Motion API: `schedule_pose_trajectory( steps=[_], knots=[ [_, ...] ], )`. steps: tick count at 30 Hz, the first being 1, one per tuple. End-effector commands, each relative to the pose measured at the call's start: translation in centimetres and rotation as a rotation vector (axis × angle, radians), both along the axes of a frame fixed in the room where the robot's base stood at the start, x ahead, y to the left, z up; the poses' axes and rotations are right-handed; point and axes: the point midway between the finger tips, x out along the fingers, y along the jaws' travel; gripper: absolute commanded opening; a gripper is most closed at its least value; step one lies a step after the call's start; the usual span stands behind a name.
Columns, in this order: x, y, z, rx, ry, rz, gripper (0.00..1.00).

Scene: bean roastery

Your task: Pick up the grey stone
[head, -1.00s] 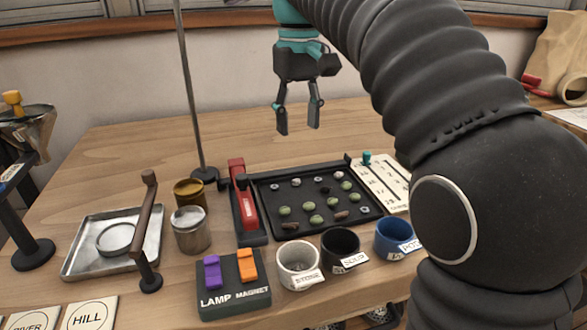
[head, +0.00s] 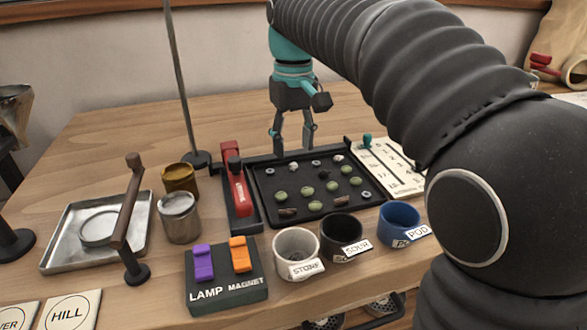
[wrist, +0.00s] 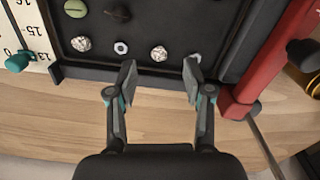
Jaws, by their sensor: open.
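Two pale grey speckled stones lie in the back row of the black tray (head: 262,205). One stone (head: 293,166) is near my gripper (head: 293,148); it also shows in the wrist view (wrist: 158,53). The other stone (head: 337,157) lies further right in the head view and at the left in the wrist view (wrist: 81,43). My gripper (wrist: 159,72) is open and empty, above the tray's back edge, fingers pointing down. In the wrist view the nearer stone lies between the finger lines, just beyond the tips. No finger visibly touches it.
The tray also holds green beans (head: 308,191), dark pieces and metal nuts (head: 316,163). A red-handled device (head: 237,190) stands at its left, a numbered board (head: 395,170) at its right. Cups labelled STONE (head: 296,246), SOUR (head: 340,228) and POD (head: 398,217) stand in front.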

Motion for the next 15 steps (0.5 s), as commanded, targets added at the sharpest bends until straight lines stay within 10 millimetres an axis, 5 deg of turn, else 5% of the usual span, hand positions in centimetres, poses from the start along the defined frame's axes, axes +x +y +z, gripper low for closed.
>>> schedule_pose_trajectory(
  steps=[6,15],
  knots=[
    [0.2,-0.1,-3.2,-0.001,0.002,-0.001,0.51],
    [0.2,0.0,-3.8,0.0,0.0,-0.001,0.51]
  ],
)
